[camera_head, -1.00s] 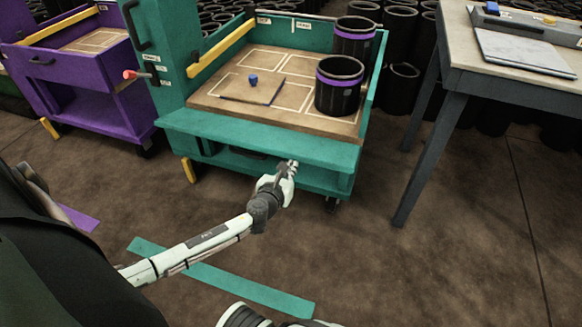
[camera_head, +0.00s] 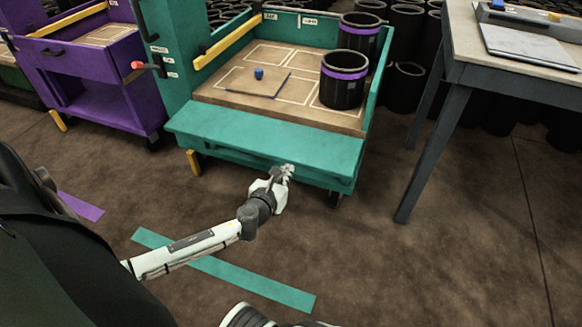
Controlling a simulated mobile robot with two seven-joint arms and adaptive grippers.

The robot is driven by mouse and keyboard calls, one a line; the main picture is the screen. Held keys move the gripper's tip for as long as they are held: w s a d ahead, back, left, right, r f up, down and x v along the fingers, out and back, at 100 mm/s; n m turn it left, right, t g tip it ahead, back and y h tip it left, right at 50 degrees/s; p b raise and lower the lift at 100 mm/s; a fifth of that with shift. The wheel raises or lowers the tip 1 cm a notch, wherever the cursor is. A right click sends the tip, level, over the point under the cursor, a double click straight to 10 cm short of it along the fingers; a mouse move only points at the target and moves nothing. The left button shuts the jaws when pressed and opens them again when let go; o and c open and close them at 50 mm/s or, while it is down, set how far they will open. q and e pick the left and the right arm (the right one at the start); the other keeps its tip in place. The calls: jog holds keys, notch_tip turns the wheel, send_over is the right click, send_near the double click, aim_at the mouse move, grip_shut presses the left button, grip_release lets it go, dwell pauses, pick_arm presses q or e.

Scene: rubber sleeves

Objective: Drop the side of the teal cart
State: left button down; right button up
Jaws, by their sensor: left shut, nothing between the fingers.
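The teal cart (camera_head: 178,60) stands at the centre. Its front side (camera_head: 265,142) is folded outward and down, a broad teal flap sloping out from the edge of the wooden deck (camera_head: 215,88). My left gripper (camera_head: 284,172) is shut and empty at the flap's lower front edge, right of its middle. I cannot tell whether the fingers touch the flap.
Two black sleeves with purple bands (camera_head: 343,79) stand on the deck beside a small blue-knobbed board (camera_head: 257,82). A purple cart (camera_head: 85,60) is left, a grey table (camera_head: 455,72) right. Teal tape (camera_head: 250,282) marks open floor in front.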

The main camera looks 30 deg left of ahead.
pick_arm(q)
jog(key=shift+s+d+r+p, duration=0.15)
jog(key=shift+s+d+r, duration=0.05)
jog(key=shift+s+r, duration=0.55)
jog(key=shift+s+d+r+p, duration=0.2)
jog(key=shift+s+r, duration=0.35)
jog(key=shift+s, duration=0.4)
pick_arm(e)
jog(key=shift+x, duration=1.2)
